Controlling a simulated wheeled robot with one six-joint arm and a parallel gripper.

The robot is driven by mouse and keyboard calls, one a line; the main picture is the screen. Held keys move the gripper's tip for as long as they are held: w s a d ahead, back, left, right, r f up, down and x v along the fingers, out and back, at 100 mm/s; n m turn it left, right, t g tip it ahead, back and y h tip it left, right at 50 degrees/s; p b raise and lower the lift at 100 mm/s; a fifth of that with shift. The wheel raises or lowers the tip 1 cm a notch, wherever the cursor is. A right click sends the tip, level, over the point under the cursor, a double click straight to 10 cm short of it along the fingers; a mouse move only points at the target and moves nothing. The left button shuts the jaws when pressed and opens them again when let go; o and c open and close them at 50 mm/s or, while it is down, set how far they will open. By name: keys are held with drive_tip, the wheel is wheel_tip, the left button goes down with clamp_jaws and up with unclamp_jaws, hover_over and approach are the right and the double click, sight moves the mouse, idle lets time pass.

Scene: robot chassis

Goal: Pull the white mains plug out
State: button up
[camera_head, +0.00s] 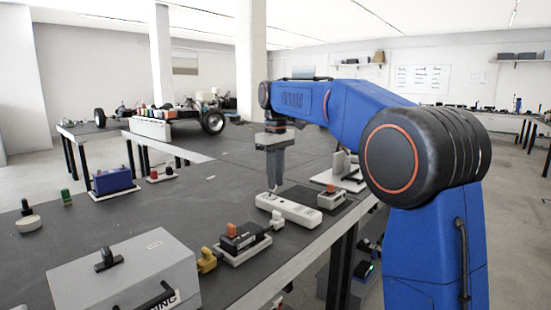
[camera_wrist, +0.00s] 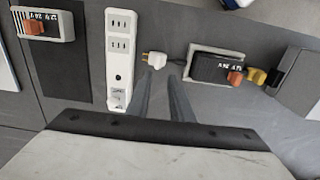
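A white power strip (camera_head: 289,209) lies on the dark bench top below my gripper; it also shows in the wrist view (camera_wrist: 120,68), with slotted sockets. A small white plug (camera_wrist: 157,60) is beside the strip's edge in the wrist view, and also shows near the strip in the head view (camera_head: 277,221). My gripper (camera_head: 272,190) points down above the strip. In the wrist view its two fingers (camera_wrist: 161,76) are apart, with nothing seen between them, and the plug appears just beyond their tips.
A black unit with an orange switch (camera_head: 238,240) is close to the plug, with a yellow connector (camera_head: 207,260) beside it. A grey case (camera_head: 125,275) stands at the front left. A grey box with a red switch (camera_head: 331,197) is on the strip's other side.

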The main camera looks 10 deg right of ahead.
wheel_tip(320, 180, up, 7)
idle(0.3)
drive_tip(key=shift+s, duration=0.15)
drive_tip(key=s+d+f+m+t, duration=0.1)
drive_tip(key=s+d+f, duration=0.1)
drive_tip(key=s, duration=0.5)
drive_tip(key=s+d+f+m, duration=0.1)
drive_tip(key=s+d+f, duration=0.1)
drive_tip(key=s, duration=0.4)
drive_tip(key=s+d+f+m+t, duration=0.1)
drive_tip(key=s+d+f, duration=0.2)
drive_tip(key=s, duration=0.4)
drive_tip(key=s+d+f+m+t, duration=0.2)
drive_tip(key=s+d+f+m, duration=0.1)
drive_tip(key=s+f, duration=1.7)
drive_tip(key=shift+s+m+t, duration=0.35)
drive_tip(key=shift+m+t, duration=0.05)
drive_tip(key=shift+m, duration=0.2)
